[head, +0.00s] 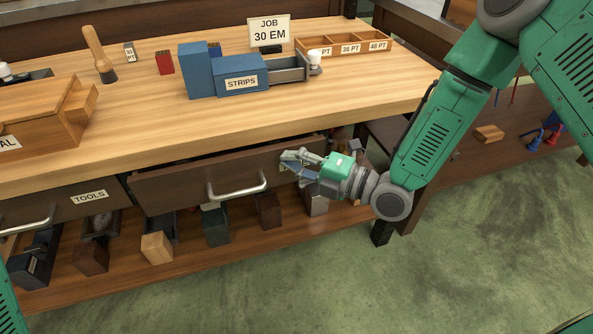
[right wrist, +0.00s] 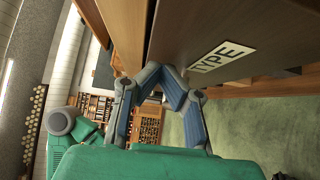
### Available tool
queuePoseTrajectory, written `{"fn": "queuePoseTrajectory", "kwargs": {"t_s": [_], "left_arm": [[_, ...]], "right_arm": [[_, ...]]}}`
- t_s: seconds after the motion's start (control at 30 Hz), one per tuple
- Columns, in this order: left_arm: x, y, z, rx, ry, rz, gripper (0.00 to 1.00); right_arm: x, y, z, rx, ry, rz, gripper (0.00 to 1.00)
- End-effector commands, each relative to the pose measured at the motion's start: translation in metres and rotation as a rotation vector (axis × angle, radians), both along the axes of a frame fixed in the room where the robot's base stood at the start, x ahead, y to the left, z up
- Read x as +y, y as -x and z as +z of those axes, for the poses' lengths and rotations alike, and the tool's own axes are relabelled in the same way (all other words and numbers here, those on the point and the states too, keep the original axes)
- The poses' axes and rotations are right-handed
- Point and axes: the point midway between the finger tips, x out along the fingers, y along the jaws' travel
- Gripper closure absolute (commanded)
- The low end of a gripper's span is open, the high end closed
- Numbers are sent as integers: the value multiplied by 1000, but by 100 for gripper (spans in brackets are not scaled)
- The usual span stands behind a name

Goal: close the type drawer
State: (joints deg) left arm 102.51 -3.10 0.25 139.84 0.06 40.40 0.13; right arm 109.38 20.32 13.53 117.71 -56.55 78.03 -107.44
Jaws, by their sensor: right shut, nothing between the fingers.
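The type drawer (head: 165,193) is a dark wooden drawer under the bench top with a pale metal handle (head: 238,190). It stands partly open, its front out beyond the tools drawer, with a dark gap above it. Its TYPE label (right wrist: 222,57) shows in the right wrist view; in the head view my gripper mostly covers it. My right gripper (head: 292,163) is shut and empty at the right end of the drawer front. Its fingers (right wrist: 172,76) are close to the front in the right wrist view; I cannot tell if they touch. My left gripper is out of view.
The closed-looking tools drawer (head: 60,205) is at left. A lower shelf (head: 190,262) holds several blocks and boxes under the drawers. The bench top (head: 150,120) bears a blue STRIPS caster (head: 240,78) and a JOB sign (head: 269,31). The green floor in front is clear.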

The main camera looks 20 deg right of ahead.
Motion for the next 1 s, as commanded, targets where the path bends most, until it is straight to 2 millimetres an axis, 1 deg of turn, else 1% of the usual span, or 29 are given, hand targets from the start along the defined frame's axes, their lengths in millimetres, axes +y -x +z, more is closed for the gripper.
{"fn": "queuePoseTrajectory", "kwargs": {"t_s": [0.37, 0.6, 1.0], "left_arm": [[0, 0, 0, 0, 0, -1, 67], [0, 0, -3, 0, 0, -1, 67], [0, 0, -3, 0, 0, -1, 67]], "right_arm": [[2, -3, 1, -1, 4, 1, 100], [2, -28, 0, -4, 5, 1, 100], [1, -28, 0, -1, 2, 1, 100]]}}
